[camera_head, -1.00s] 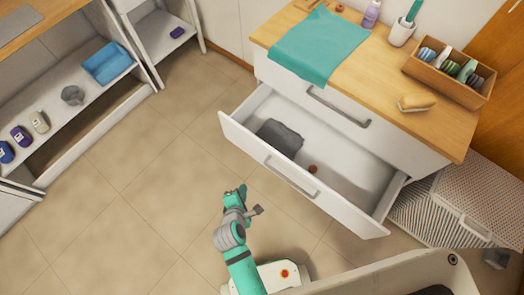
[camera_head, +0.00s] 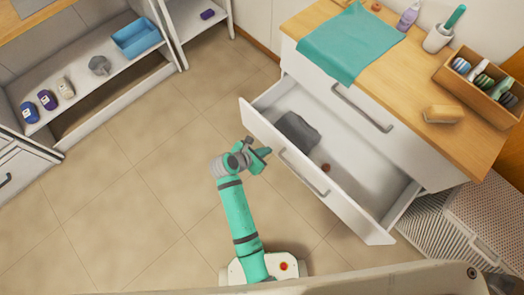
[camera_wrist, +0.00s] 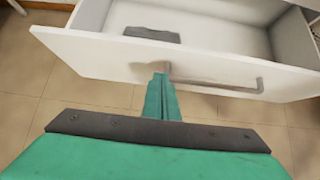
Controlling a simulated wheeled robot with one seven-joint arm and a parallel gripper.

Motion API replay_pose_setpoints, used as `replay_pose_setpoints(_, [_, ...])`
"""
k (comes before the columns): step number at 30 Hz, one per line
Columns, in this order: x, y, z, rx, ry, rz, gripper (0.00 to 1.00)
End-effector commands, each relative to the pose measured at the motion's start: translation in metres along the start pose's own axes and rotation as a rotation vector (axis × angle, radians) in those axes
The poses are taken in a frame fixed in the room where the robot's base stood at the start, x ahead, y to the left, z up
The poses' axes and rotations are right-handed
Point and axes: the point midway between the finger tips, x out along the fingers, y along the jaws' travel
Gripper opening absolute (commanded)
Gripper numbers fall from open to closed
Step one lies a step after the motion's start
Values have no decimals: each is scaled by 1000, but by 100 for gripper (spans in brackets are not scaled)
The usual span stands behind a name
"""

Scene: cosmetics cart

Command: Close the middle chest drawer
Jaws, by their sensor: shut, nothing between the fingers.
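The middle chest drawer (camera_head: 330,195) is pulled well out of the white chest (camera_head: 345,105). Its white front has a grey bar handle (camera_head: 303,174), and it holds a dark grey folded item (camera_head: 298,132) and a small reddish-brown round thing (camera_head: 326,168). My gripper (camera_head: 266,155) is shut and empty, just outside the drawer front, near the left end of the handle. In the wrist view the fingers (camera_wrist: 161,88) point at the drawer front (camera_wrist: 120,58), by the handle's left end (camera_wrist: 215,85). Whether they touch it I cannot tell.
The wooden chest top (camera_head: 420,90) bears a teal cloth (camera_head: 350,42), a wooden organizer (camera_head: 480,88) and a tan block (camera_head: 443,113). A patterned basket (camera_head: 490,215) stands right of the chest. A low shelf (camera_head: 100,80) is at left. The tiled floor between is clear.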

Motion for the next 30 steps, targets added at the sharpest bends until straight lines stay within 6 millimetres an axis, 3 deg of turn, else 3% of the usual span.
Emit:
replay_pose_setpoints(7, [47, 0, 0, 2, 1, -1, 0])
replay_pose_setpoints(12, [62, 0, 18, 3, 0, 0, 0])
replay_pose_setpoints(30, [72, 0, 29, 1, 0, 2, 0])
